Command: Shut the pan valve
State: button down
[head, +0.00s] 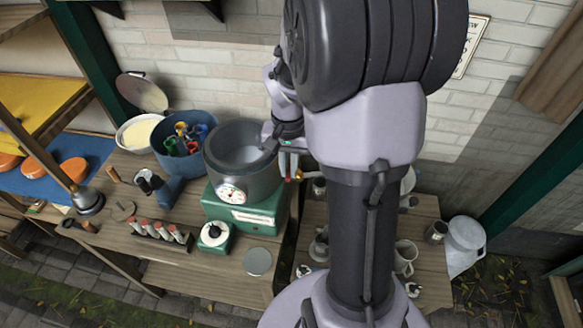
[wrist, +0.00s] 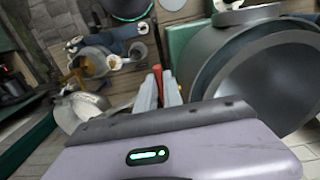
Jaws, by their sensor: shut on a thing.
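The pan (head: 222,172) is a grey round vessel with a dial on its front, standing on a green base (head: 262,218). Its valve shows at the right side as a small brass and red fitting (head: 299,175), partly hidden by my arm. My gripper (head: 287,162) is at the pan's right side, beside this fitting. In the wrist view my gripper (wrist: 160,88) is closed on the red valve handle (wrist: 157,72), whose tip shows between the fingers. The pan's open mouth (wrist: 285,85) is close on the right there. The handle's exact angle is hard to tell.
A blue bucket (head: 160,160) with colourful items stands left of the pan. A rack of red-topped tubes (head: 158,232) and a green-based dial device (head: 214,236) stand in front.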

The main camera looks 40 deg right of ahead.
aim_at(288, 172)
jog(key=shift+w+r, duration=0.1)
dwell(0.5)
jog(key=c, duration=1.5)
grip_release()
notch_tip(288, 172, up, 17)
jog(key=p, duration=0.4)
jog(key=shift+r+p, duration=0.15)
jog(key=shift+p, duration=0.25)
jog(key=shift+a, duration=0.15)
